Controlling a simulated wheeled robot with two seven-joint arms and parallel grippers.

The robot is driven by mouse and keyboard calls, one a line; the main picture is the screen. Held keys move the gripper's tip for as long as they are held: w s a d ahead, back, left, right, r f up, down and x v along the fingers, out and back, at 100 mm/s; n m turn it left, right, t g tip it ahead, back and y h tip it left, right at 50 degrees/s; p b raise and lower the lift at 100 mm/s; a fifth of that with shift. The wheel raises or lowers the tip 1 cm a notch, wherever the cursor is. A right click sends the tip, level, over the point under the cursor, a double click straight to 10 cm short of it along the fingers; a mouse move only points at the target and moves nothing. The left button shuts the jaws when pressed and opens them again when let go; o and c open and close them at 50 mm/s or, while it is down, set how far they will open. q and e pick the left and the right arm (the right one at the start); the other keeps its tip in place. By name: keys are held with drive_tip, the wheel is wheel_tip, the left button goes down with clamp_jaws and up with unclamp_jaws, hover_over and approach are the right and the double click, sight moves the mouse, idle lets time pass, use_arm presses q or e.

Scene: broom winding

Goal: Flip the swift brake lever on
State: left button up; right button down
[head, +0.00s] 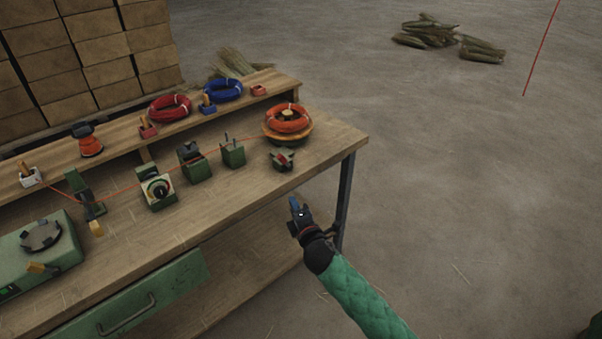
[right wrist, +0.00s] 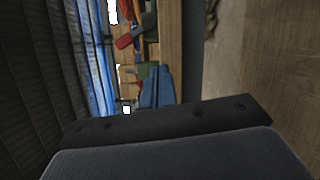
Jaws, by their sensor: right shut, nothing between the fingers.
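The swift (head: 287,126) stands at the right end of the wooden workbench, with an orange wire coil on its orange disc. The brake lever (head: 283,157) is a small red handle on a green base in front of the swift. A red part, seemingly the lever, also shows near the top of the right wrist view (right wrist: 127,39). Its exact setting is too small to tell. My right gripper (head: 294,205), with blue fingertips, is shut and empty just off the bench's front edge, apart from the lever. My left gripper is not in view.
Green tensioner boxes (head: 194,163) and a dial unit (head: 158,190) stand along the bench left of the swift, with a red wire running past them. A raised shelf (head: 130,137) behind holds red and blue coils.

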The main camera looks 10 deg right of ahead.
sight(273, 189)
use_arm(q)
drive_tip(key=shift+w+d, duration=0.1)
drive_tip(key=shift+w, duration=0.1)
use_arm(e)
drive_tip(key=n+y, duration=0.1)
drive_tip(key=a+r+n+y, duration=0.1)
drive_tip(key=n, duration=0.1)
drive_tip(key=s+a+r+n, duration=0.1)
drive_tip(key=n, duration=0.1)
drive_tip(key=shift+a+r+y, duration=0.2)
drive_tip(key=shift+a+y, duration=0.05)
drive_tip(key=shift+y, duration=0.15)
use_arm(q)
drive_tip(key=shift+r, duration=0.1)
use_arm(e)
drive_tip(key=shift+w, duration=0.15)
